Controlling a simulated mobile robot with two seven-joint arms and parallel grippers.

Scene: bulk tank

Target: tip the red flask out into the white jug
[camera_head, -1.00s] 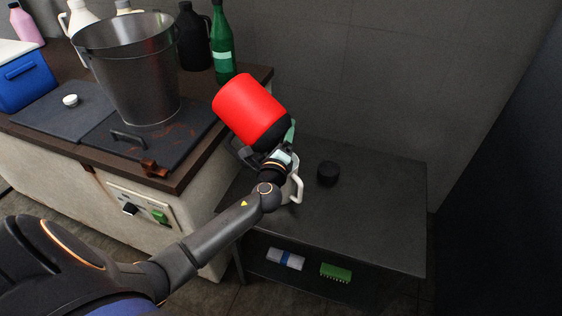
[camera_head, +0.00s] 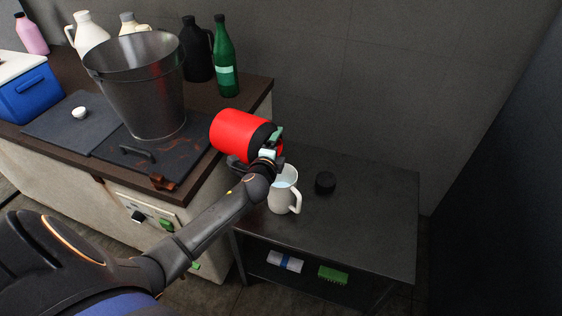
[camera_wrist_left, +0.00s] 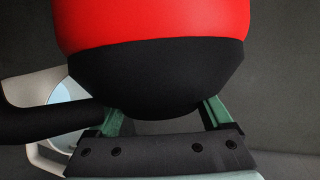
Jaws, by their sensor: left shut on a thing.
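The red flask (camera_head: 238,132), with a black end section, lies tilted nearly on its side in my left gripper (camera_head: 271,144). The gripper's green fingers (camera_wrist_left: 165,116) are shut around the black part in the left wrist view, where the flask's red body (camera_wrist_left: 152,24) fills the top. The flask's mouth is not visible. The white jug (camera_head: 282,199) stands upright on the low dark table, just below and right of the flask, its handle to the right. Its pale blue inside shows, and part of it also appears in the left wrist view (camera_wrist_left: 38,98). My right gripper is out of view.
A black round cap (camera_head: 325,182) lies on the low table (camera_head: 365,225), right of the jug. On the higher counter left of the flask stand a metal bucket (camera_head: 150,95), a green bottle (camera_head: 225,65) and a blue box (camera_head: 30,93). The low table's right side is clear.

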